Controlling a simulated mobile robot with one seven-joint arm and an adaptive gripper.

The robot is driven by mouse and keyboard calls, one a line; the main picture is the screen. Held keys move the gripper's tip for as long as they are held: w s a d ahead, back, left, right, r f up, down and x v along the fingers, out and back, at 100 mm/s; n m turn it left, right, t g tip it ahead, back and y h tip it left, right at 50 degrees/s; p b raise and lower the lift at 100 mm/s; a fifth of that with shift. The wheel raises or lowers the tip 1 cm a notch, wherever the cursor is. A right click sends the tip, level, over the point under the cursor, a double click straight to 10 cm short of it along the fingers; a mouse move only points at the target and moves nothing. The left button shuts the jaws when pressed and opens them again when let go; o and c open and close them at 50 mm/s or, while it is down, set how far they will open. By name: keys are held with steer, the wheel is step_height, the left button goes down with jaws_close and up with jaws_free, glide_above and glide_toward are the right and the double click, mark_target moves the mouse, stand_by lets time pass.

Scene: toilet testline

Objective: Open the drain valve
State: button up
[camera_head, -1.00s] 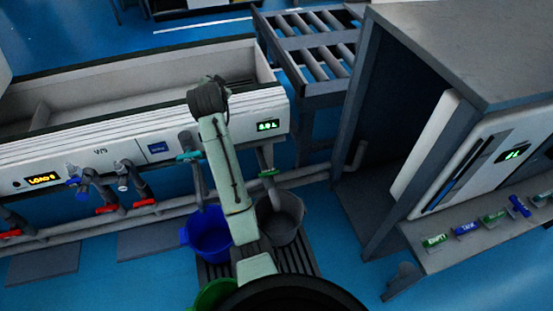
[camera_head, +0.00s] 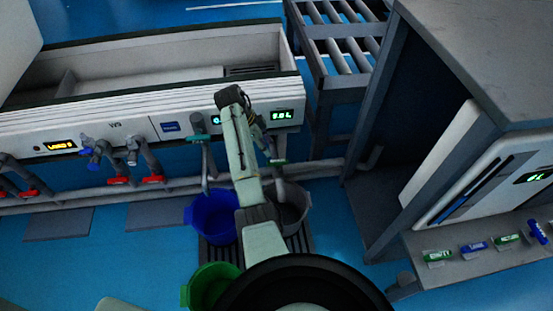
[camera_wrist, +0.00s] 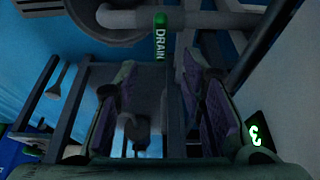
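In the wrist view a green handle (camera_wrist: 160,38) marked DRAIN stands upright in the picture, joined to a grey pipe at the top. My gripper (camera_wrist: 160,75) is open, with its two purple-padded fingers left and right of the handle's line. The handle shows in the gap near the fingertips; I see no grip on it, and cannot tell its exact depth. In the head view two green-handled valves, a left one (camera_head: 198,138) and a right one (camera_head: 277,162), sit on the trough front. My arm (camera_head: 240,150) rises between them; my gripper is hidden there.
A blue bucket (camera_head: 213,217) and a grey bucket (camera_head: 294,212) stand below the trough (camera_head: 150,60). A green bucket (camera_head: 204,286) is nearer. Red-handled valves (camera_head: 151,180) are at left. A grey cabinet (camera_head: 480,50) stands close on the right.

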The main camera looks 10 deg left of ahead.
mark_target(277, 161)
steer(key=x, duration=1)
steer(key=shift+c, duration=0.4)
jaws_close()
